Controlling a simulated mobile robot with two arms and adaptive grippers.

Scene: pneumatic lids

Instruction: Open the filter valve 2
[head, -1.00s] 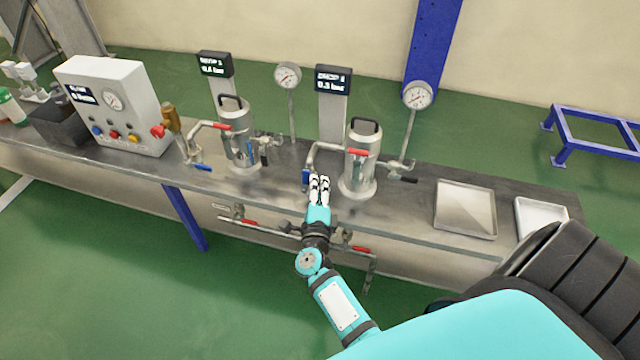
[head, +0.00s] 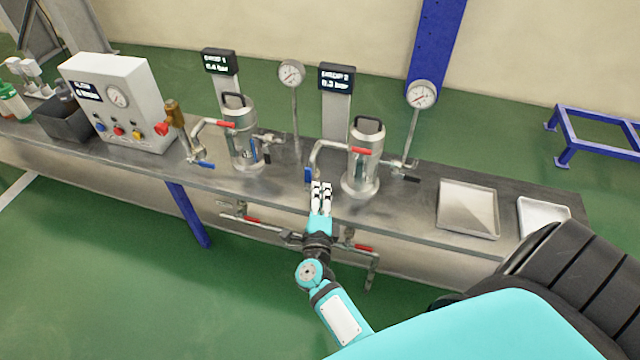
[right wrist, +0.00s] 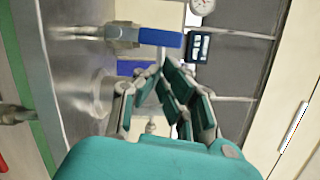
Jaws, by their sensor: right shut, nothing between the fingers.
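The right-hand filter vessel (head: 362,170) stands upright on the bench, with a black loop handle on its lid. On its pipework are a blue lever (head: 309,175) at the left, a red lever (head: 361,151) across its front and a black lever (head: 404,177) at the right. I cannot tell which is filter valve 2. My right gripper (head: 321,187) is shut and empty, just below and to the right of the blue lever. In the right wrist view a blue lever (right wrist: 160,39) lies beyond the fingertips, apparently apart from them. My left gripper is not in view.
A second vessel (head: 241,140) with similar levers stands to the left, beside a control box (head: 115,105). Gauges and displays stand behind. Pipes with red levers (head: 362,248) run below the bench's front edge. A metal tray (head: 467,210) lies to the right.

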